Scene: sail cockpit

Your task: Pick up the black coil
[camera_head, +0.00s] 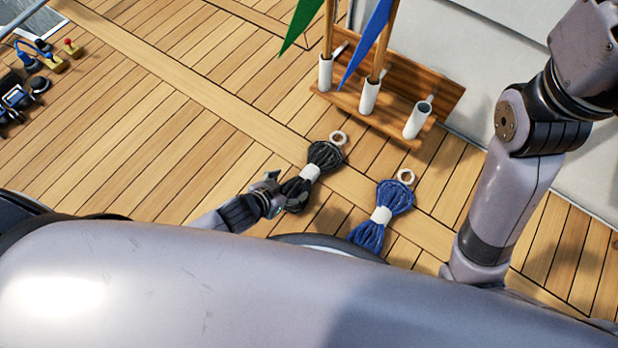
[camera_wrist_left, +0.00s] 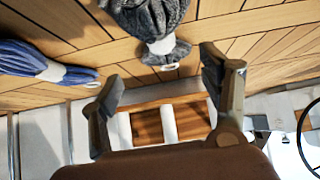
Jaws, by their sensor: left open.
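The black coil (camera_head: 318,160) is a bundle of dark rope with a white band round its middle and a pale ring at its far end. It lies on the planked deck in the head view. It also shows, dark grey, at the top of the left wrist view (camera_wrist_left: 145,18). My left gripper (camera_head: 275,186) is beside the near, lower end of the coil. In the left wrist view its two fingers (camera_wrist_left: 168,80) are spread apart with nothing between them. The head view does not show clearly whether a finger touches the rope. My right gripper is not in view.
A blue coil (camera_head: 371,229) lies to the right of the black one. A wooden rack (camera_head: 438,88) with white tubes and flag sticks stands behind. Small gear (camera_head: 20,95) sits at the far left. The deck left of the black coil is clear.

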